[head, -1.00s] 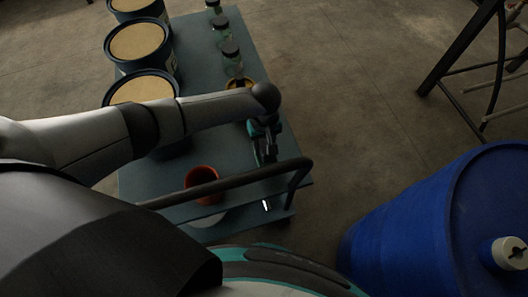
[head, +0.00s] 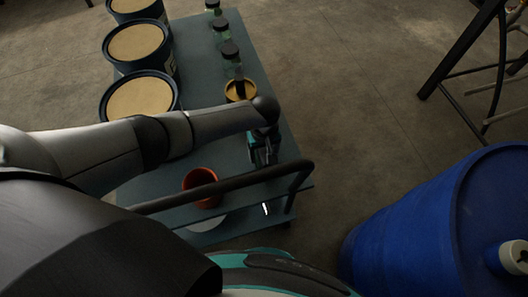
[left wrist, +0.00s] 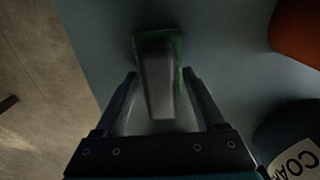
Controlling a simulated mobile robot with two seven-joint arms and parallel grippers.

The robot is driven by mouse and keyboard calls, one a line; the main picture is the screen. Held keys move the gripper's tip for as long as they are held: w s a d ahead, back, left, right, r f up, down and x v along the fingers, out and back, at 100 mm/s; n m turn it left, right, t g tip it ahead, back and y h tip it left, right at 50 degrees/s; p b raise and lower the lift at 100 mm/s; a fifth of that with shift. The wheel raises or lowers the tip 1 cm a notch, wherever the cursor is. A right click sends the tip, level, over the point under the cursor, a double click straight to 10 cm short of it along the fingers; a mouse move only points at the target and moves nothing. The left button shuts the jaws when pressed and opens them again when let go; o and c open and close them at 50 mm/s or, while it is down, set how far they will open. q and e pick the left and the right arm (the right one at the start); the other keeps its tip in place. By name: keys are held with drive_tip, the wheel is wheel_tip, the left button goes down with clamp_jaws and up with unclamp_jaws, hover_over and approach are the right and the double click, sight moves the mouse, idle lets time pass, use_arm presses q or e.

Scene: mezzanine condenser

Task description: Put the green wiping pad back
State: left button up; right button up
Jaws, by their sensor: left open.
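The green wiping pad (left wrist: 178,48) lies on the blue-grey tabletop (left wrist: 230,50) in the left wrist view, a thin green edge showing around a grey block-like handle (left wrist: 157,78). My left gripper (left wrist: 159,74) is open above it, one finger on each side of the handle, with visible gaps. In the head view my left gripper (head: 263,160) points down over the right part of the table, below my forearm. The pad cannot be made out there. My right gripper is not in view.
An orange-red cup (head: 201,188) stands left of the gripper, near a dark rail (head: 235,188). A yellow round container (head: 240,90), several dark-lidded jars (head: 229,50) and large tubs (head: 138,98) stand farther back. A blue barrel (head: 410,220) is at right.

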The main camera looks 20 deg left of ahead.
sight(264, 152)
use_arm(q)
drive_tip(key=shift+r, duration=0.1)
wheel_tip(264, 152, up, 10)
drive_tip(key=p, duration=0.3)
drive_tip(key=shift+r+p, duration=0.25)
drive_tip(key=shift+p, duration=0.05)
drive_tip(key=shift+r, duration=0.7)
drive_tip(key=shift+r, duration=0.1)
